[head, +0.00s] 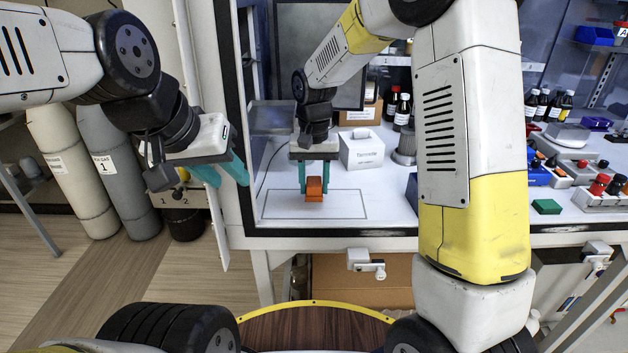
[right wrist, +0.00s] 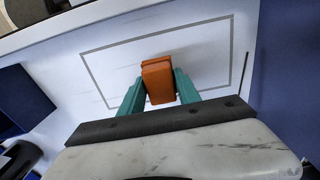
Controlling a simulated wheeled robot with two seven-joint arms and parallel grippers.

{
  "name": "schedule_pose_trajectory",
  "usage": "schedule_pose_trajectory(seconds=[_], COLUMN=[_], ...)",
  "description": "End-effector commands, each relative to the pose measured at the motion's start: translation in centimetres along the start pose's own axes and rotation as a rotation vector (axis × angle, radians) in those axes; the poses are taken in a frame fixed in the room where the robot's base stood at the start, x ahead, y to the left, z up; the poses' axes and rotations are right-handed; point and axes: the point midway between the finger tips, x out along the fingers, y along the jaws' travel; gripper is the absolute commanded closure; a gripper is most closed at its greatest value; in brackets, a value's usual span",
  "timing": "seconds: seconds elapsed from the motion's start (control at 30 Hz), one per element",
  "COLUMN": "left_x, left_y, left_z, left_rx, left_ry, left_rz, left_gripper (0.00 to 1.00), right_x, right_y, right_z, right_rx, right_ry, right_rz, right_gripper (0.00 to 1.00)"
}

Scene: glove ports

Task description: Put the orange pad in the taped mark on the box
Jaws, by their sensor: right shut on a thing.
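The orange pad (head: 314,190) is between the teal fingers of my right gripper (head: 318,180), which is shut on it. The pad also shows in the right wrist view (right wrist: 158,80). The taped mark (head: 345,206) is a thin grey rectangle on the white floor of the box (head: 400,214); it also shows in the right wrist view (right wrist: 207,62). The pad appears over the inside of the rectangle; I cannot tell whether it touches the floor. My left gripper (head: 222,174) is open and empty, outside the box at the left.
A white labelled carton (head: 362,149) stands behind the mark, with dark bottles (head: 402,110) further back. A green block (head: 546,206) and several coloured items lie at the right. The box's dark front frame (head: 340,232) runs before the mark. Gas cylinders (head: 120,170) stand at the left.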

Motion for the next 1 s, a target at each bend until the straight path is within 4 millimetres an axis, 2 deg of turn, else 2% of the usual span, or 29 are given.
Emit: schedule_pose_trajectory(seconds=[0.13, 0.5, 0.53, 0.63, 1.0], left_x=[0.0, 0.0, 0.0, 0.0, 0.0], left_y=[0.0, 0.0, 0.0, 0.0, 0.0], left_z=[0.0, 0.0, 0.0, 0.0, 0.0], left_rx=[0.0, 0.0, 0.0, 0.0, 0.0], left_ry=[0.0, 0.0, 0.0, 0.0, 0.0], left_rz=[0.0, 0.0, 0.0, 0.0, 0.0], left_gripper=[0.64, 0.64, 0.64, 0.64, 0.64], right_x=[2.2, 2.7, 2.7, 2.7, 2.3], right_y=[0.0, 0.0, 0.0, 0.0, 0.0], right_z=[0.1, 0.1, 0.0, 0.0, 0.0], right_rx=[0.0, 0.0, 0.0, 0.0, 0.0], right_ry=[-0.003, 0.001, 0.001, 0.001, 0.002], right_rz=[0.001, 0.0, 0.0, 0.0, -0.001], right_gripper=[1.0, 1.0, 0.57, 0.39, 0.39])
